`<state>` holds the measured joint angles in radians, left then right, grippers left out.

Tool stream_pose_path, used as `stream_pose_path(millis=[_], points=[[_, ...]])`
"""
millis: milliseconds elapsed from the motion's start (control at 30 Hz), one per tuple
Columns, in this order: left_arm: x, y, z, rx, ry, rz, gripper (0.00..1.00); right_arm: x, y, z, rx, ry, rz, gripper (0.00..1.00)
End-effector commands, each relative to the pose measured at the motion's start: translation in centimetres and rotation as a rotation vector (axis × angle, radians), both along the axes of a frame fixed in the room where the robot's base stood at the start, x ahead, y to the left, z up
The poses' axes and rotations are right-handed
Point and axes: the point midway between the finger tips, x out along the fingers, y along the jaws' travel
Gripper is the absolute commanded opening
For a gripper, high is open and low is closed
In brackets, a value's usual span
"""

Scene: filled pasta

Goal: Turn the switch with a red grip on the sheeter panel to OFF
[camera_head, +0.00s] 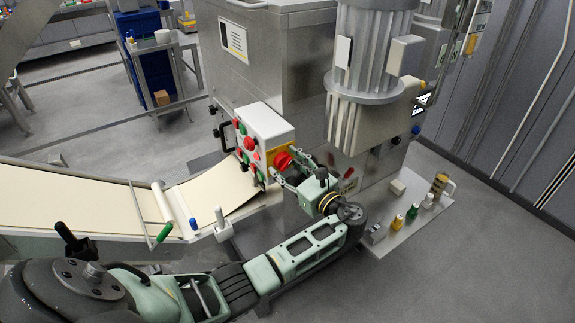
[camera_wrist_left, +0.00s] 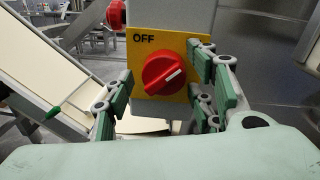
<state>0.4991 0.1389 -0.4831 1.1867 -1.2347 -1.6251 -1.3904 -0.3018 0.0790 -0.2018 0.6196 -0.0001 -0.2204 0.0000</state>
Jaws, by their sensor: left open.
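The switch with a red grip (camera_wrist_left: 163,76) is on a yellow plate (camera_wrist_left: 141,55) marked OFF at its upper left. The white line on the grip points right and slightly up, away from the OFF word. The plate's right part is hidden behind finger pads. In the head view the red grip (camera_head: 284,160) shows on the side of the white sheeter panel (camera_head: 264,121). My left gripper (camera_head: 284,172) is open in front of it, with fingers to the left and right of the grip in the wrist view (camera_wrist_left: 162,80). I cannot tell whether they touch it. My right gripper is out of view.
A red mushroom button (camera_wrist_left: 116,14) sits close to the switch. Red and green buttons (camera_head: 241,128) line the panel's front. The belt (camera_head: 85,203) runs left. A grey ledge (camera_head: 408,236) with small bottles is at right. A steel housing stands behind.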

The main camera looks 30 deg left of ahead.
Motion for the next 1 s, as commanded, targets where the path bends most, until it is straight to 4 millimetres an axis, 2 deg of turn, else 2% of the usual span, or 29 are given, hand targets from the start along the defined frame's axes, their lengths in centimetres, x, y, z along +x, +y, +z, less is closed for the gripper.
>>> stream_pose_path(millis=[167,633,1000], points=[[0.01,0.03,-0.03,0.0,0.0,0.0,0.51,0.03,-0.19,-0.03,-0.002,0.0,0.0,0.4],[-0.07,0.02,-0.11,-0.001,0.001,0.002,0.11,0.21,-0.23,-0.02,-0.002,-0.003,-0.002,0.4],[-0.14,0.08,-0.37,-0.024,-0.052,0.005,0.09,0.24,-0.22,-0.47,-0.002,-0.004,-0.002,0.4]])
